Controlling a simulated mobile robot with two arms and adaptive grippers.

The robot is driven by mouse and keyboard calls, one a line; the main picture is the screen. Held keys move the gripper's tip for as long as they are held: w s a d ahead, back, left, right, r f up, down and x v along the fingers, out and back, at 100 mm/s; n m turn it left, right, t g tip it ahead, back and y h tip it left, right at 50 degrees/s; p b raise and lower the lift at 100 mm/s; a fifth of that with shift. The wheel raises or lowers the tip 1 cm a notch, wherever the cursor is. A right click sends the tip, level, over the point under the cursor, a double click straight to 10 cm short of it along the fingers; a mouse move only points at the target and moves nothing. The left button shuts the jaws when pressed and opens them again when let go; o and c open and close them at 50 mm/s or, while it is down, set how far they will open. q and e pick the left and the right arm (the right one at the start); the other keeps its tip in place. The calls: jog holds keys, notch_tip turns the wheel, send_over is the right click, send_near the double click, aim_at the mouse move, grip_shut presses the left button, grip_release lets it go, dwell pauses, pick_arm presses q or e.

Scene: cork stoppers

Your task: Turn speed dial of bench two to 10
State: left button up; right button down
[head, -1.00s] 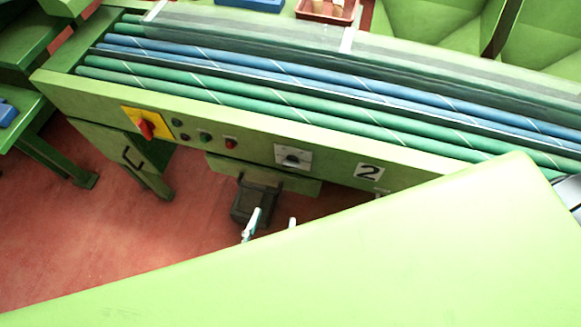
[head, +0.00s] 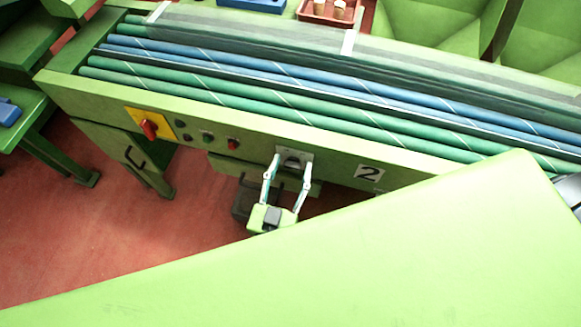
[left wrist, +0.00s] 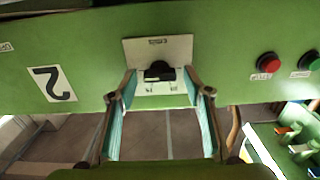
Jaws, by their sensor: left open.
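The speed dial (head: 292,163) is a dark knob on a pale plate on the front panel of the bench marked 2 (head: 369,174). In the left wrist view the dial (left wrist: 159,71) sits at the middle of its plate (left wrist: 158,48), between and beyond my fingers. My left gripper (head: 289,168) is open in front of the dial, one finger on each side of it; it also shows in the left wrist view (left wrist: 161,92). The fingers look apart from the knob. The dial's setting is too small to read. My right gripper is not in view.
A yellow plate with a red switch (head: 149,129) and several buttons, one of them red (head: 233,144), lie left of the dial. Green and blue rollers (head: 300,85) run above the panel. A large green surface (head: 400,250) fills the lower right.

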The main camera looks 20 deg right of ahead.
pick_arm(q)
jog(key=c, duration=1.1)
